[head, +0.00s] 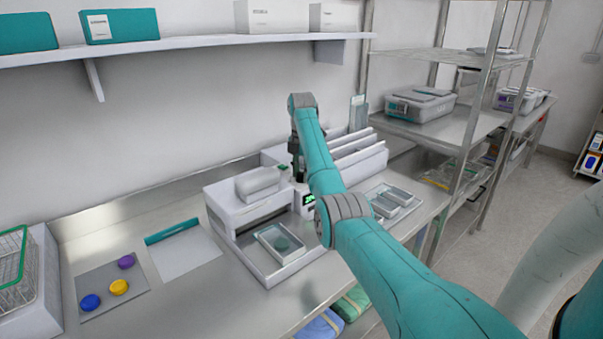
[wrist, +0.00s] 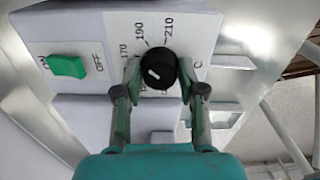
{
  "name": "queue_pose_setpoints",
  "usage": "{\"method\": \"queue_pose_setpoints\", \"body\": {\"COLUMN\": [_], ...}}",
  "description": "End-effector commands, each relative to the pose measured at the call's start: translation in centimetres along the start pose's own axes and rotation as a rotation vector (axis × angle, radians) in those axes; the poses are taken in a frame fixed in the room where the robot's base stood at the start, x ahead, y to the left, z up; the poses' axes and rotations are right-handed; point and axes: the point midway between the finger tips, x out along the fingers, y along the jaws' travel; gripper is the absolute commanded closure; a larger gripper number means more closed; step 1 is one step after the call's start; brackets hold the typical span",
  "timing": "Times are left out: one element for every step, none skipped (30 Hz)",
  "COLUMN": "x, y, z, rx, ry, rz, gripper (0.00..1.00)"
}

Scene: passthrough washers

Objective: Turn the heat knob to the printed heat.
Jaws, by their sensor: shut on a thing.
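The black heat knob (wrist: 158,66) sits on the white front panel (wrist: 108,25) of a machine in the wrist view. My gripper (wrist: 158,78) has one finger on each side of the knob and is shut on it. A white mark on the knob's face points to the lower left. The numbers 170, 190 and 210 are printed around the knob, with a C at its right. Lettering below the knob is partly hidden by my fingers. In the head view the white machine (head: 222,201) stands on the bench, and my arm hides the knob.
A green switch (wrist: 67,66) marked ON and OFF is left of the knob. Coloured discs lie on a grey mat (head: 100,276) at left.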

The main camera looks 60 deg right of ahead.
Motion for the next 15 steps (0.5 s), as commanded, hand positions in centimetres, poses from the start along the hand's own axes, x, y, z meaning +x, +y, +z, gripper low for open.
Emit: {"method": "queue_pose_setpoints", "body": {"x": [0.10,0.10,0.10,0.10,0.10,0.10,0.10,0.10,0.10,0.10,0.10,0.10,0.10,0.11,0.11], "y": [-0.04,-0.04,-0.04,-0.04,-0.04,-0.04,-0.04,-0.04,-0.04,-0.04,-0.04,-0.04,-0.04,-0.04,-0.04], "z": [0.04,0.04,0.05,0.05,0.05,0.05,0.05,0.05,0.05,0.05,0.05,0.05,0.05,0.05,0.05], "rx": [-0.037,-0.062,-0.094,-0.117,-0.138,-0.167,-0.187,-0.205,-0.228,-0.245,-0.260,-0.279,-0.290,-0.302,-0.316], "ry": [0.000,0.000,0.000,0.000,0.000,0.000,0.000,0.000,0.000,0.000,0.000,0.000,0.000,0.000,0.000], "rz": [-0.001,-0.001,-0.001,-0.001,-0.001,-0.001,-0.001,-0.001,-0.001,-0.001,-0.001,-0.001,-0.001,-0.001,-0.001], "gripper": [0.95,0.95,0.95,0.95,0.95,0.95,0.95,0.95,0.95,0.95,0.95,0.95,0.95,0.95,0.95]}}
